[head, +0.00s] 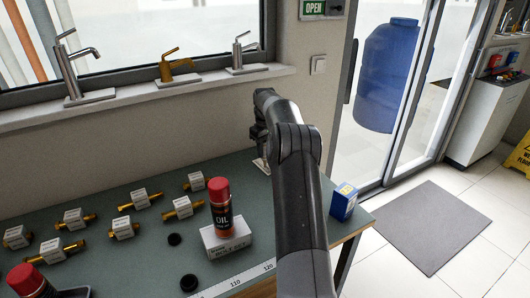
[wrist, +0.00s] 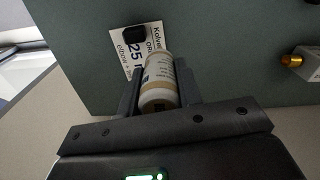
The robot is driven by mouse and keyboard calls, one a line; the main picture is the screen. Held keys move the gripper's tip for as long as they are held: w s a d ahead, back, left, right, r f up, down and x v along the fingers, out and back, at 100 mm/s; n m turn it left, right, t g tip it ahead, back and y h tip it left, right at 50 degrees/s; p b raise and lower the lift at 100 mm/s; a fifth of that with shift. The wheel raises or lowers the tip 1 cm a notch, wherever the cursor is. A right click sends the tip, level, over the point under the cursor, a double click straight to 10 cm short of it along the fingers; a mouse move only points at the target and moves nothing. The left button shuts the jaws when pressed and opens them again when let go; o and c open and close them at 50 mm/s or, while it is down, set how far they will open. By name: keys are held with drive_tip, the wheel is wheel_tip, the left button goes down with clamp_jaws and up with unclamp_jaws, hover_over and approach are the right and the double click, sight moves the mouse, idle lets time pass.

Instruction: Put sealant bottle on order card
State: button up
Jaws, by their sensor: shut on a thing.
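The sealant bottle (wrist: 158,82), cream with a printed label, is between the fingers of my gripper (wrist: 158,92) in the wrist view. My gripper is shut on it. The order card (wrist: 128,62) is white with dark print and lies on the green bench just beyond the bottle, partly covered by it. I cannot tell whether the bottle touches the card. A small black object (wrist: 135,34) is on or over the card's far part. In the head view my arm hides the bottle and most of the gripper; a pale edge, perhaps the card (head: 261,165), shows beside it.
On the green bench (head: 150,250), a red-capped oil can (head: 221,207) stands on a white block, left of my arm. Several tagged brass fittings (head: 138,200) lie further left. A blue box (head: 343,202) stands at the right edge. Faucets (head: 74,68) line the sill behind.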

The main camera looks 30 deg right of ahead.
drive_tip(key=shift+f, duration=0.65)
drive_tip(key=shift+f, duration=0.1)
drive_tip(key=o, duration=1)
